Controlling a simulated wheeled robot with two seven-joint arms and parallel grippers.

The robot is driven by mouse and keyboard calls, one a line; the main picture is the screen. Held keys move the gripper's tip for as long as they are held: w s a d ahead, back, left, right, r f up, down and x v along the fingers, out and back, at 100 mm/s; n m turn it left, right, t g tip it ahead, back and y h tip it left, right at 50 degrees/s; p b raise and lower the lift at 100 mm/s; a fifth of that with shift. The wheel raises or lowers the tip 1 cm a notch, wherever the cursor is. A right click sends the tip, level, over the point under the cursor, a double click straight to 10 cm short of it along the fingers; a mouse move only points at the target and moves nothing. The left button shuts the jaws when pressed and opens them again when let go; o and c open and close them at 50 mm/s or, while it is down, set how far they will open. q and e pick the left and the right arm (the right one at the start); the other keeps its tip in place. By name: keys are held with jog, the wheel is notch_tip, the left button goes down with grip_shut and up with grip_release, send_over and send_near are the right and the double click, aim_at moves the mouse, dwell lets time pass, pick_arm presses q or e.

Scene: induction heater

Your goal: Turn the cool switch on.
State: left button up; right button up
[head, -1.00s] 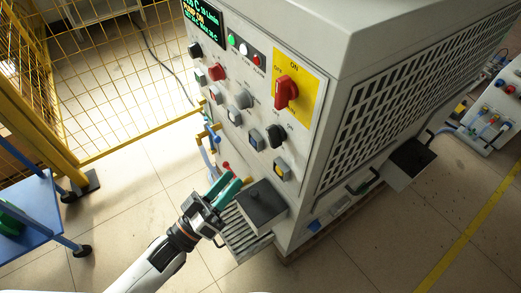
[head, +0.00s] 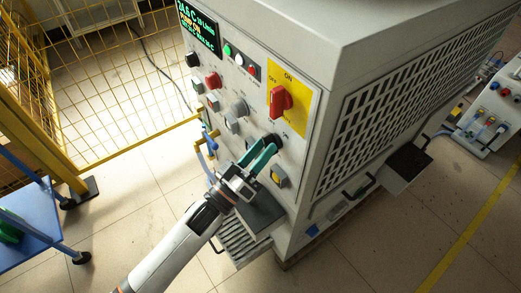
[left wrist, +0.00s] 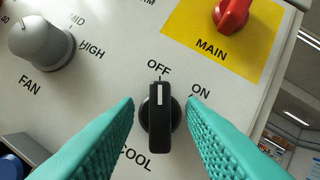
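The cool switch is a black rotary knob (left wrist: 160,118) in the left wrist view, marked OFF above, ON to the upper right and COOL below. Its white line points up at OFF. My left gripper (left wrist: 160,125) is open, with one teal finger on each side of the knob; I cannot tell if either touches it. In the head view the left gripper (head: 262,155) is at the panel, and its fingers partly hide the knob. My right gripper is not in view.
The red MAIN switch (head: 281,102) on its yellow plate is above the knob. The grey FAN knob (left wrist: 42,42) is to its left, and a yellow button (head: 279,176) is below. A yellow mesh fence (head: 95,75) stands at left. Open floor is at the lower right.

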pick_arm(q)
grip_shut()
jog(key=shift+m, duration=0.3)
jog(key=shift+m+g+h, duration=0.3)
jog(key=shift+m+h, duration=0.2)
jog(key=shift+m, duration=0.1)
jog(key=m+g+h, duration=0.1)
jog(key=m, duration=0.2)
jog(key=m+g+h+b, duration=0.1)
jog(key=m, duration=0.2)
jog(key=shift+w+a+f, duration=0.1)
jog(key=shift+w+a, duration=0.05)
jog(key=m+g+h, duration=0.1)
jog(key=m, duration=0.2)
jog(key=m+g, duration=0.1)
jog(key=m, duration=0.2)
jog(key=shift+g+h, duration=0.4)
jog(key=shift+m+g, duration=0.8)
jog(key=shift+m, duration=1)
jog(key=shift+h, duration=0.3)
grip_release()
